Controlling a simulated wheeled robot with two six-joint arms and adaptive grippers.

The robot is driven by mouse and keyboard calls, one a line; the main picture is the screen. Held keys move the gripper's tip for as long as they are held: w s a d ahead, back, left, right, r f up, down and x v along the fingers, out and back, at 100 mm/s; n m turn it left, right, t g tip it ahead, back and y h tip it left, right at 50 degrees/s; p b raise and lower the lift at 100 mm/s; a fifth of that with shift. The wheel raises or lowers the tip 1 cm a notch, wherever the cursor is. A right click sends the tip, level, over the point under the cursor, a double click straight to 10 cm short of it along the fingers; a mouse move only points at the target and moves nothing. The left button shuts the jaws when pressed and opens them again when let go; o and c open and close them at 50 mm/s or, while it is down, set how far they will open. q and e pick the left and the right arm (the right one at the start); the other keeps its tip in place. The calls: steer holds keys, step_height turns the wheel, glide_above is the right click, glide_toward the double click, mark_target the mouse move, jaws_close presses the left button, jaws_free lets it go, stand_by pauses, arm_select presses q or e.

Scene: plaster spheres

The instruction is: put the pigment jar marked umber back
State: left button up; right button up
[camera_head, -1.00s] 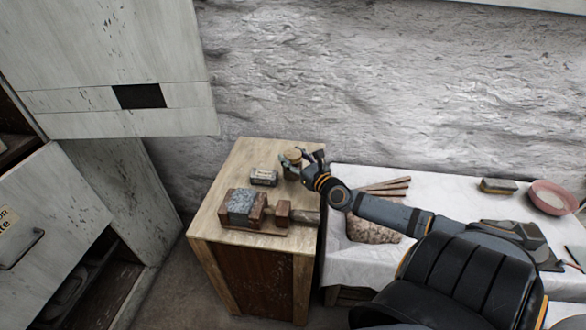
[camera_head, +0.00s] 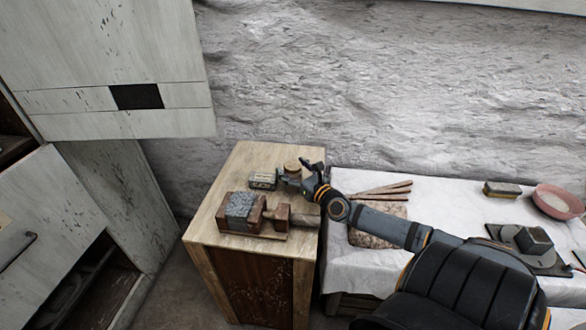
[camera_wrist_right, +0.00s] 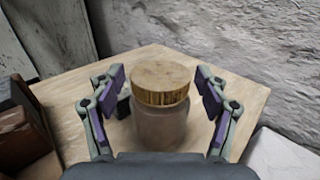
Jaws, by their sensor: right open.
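A jar with a round wooden lid (camera_head: 292,166) stands on the wooden cabinet top (camera_head: 235,170) near the back wall. In the right wrist view the jar (camera_wrist_right: 160,125) is upright, with a pale body. I can read no marking on it. My right gripper (camera_head: 299,178) is low at the jar from the front right. In the wrist view its fingers (camera_wrist_right: 160,108) are open, one on each side of the jar, with gaps visible. My left gripper is not in view.
A small labelled box (camera_head: 263,180) stands left of the jar. A wooden vise with a grey block (camera_head: 240,208) is in front. A white-covered table (camera_head: 345,280) adjoins on the right, with sticks (camera_head: 385,189) and a pink bowl (camera_head: 556,203).

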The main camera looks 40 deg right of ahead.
steer(key=shift+s+r, duration=0.15)
steer(key=s+p, duration=0.2)
steer(key=s, duration=0.1)
steer(key=s+p, duration=0.1)
steer(key=s, duration=0.1)
steer(key=shift+a+r, duration=0.15)
steer(key=shift+a, duration=0.1)
steer(key=s+p, duration=0.3)
steer(key=s, duration=0.3)
steer(key=shift+s+a, duration=0.1)
steer(key=shift+a, duration=0.1)
steer(key=shift+s, duration=0.25)
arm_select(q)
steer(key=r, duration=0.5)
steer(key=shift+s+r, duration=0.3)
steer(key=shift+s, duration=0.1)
arm_select(e)
steer(key=shift+f, duration=0.2)
